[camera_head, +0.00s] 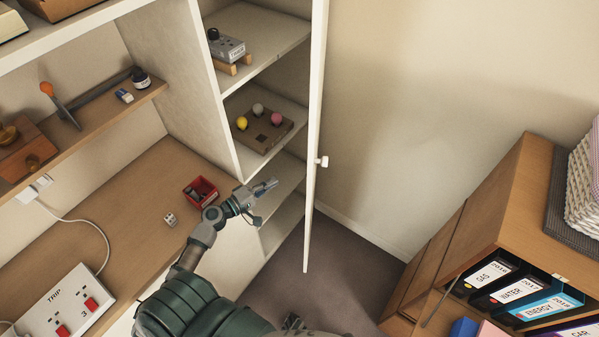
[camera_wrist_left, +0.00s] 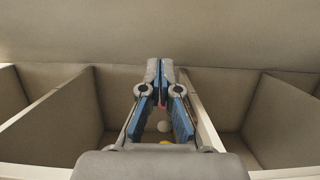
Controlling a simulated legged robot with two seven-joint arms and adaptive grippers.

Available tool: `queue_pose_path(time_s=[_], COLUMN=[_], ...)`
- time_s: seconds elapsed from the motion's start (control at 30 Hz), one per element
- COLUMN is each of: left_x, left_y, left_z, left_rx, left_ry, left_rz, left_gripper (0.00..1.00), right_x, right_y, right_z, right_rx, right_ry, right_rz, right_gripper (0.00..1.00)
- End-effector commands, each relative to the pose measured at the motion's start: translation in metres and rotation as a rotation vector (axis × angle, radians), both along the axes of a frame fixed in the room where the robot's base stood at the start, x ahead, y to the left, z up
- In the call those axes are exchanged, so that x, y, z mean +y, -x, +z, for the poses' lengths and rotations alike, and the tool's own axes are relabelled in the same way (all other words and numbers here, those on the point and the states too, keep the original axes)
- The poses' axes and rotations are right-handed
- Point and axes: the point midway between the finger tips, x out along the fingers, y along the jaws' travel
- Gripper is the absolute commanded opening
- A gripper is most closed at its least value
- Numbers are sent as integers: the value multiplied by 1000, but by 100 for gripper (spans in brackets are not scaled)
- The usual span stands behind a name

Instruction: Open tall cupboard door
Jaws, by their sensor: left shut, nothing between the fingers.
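The tall cupboard's white door (camera_head: 316,120) stands open, seen nearly edge-on, with a small round knob (camera_head: 323,162) on its right-hand face. The cupboard's shelves (camera_head: 272,40) are exposed to the left of the door. My left gripper (camera_head: 268,186) is shut and empty in front of the lower shelves, left of the door and apart from the knob. In the left wrist view its fingers (camera_wrist_left: 160,75) meet at the tips, with shelf compartments beyond them. My right gripper is not in view.
Shelves hold a grey switch box (camera_head: 227,48) and a board with coloured balls (camera_head: 262,128). A red tray (camera_head: 201,190) and a die (camera_head: 169,219) sit on the desk. A wooden cabinet with binders (camera_head: 515,220) stands right. Carpet (camera_head: 340,255) is clear between.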

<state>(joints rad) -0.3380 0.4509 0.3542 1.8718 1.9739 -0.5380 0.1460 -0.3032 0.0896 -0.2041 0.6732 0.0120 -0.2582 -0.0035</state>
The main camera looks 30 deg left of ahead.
Motion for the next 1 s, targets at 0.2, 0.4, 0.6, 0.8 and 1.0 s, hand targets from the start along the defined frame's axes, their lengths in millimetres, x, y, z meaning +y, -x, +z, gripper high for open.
queue_pose_path(time_s=[0.2, 0.4, 0.6, 0.8, 1.0], left_x=[-13, -33, -56, -63, -61], left_y=[-45, -77, -86, -88, -88], left_z=[3, 2, 1, -1, -2], left_rx=[-2, 1, 0, 1, 1], left_ry=[2, 3, 1, -1, 1], left_rz=[0, -2, 0, 0, 0], left_gripper=[0, 0, 0, 0, 0], right_x=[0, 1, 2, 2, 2], right_y=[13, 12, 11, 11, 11], right_z=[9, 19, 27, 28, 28], right_rx=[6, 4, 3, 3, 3], right_ry=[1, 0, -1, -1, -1], right_rz=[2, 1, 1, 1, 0], right_gripper=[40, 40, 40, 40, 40])
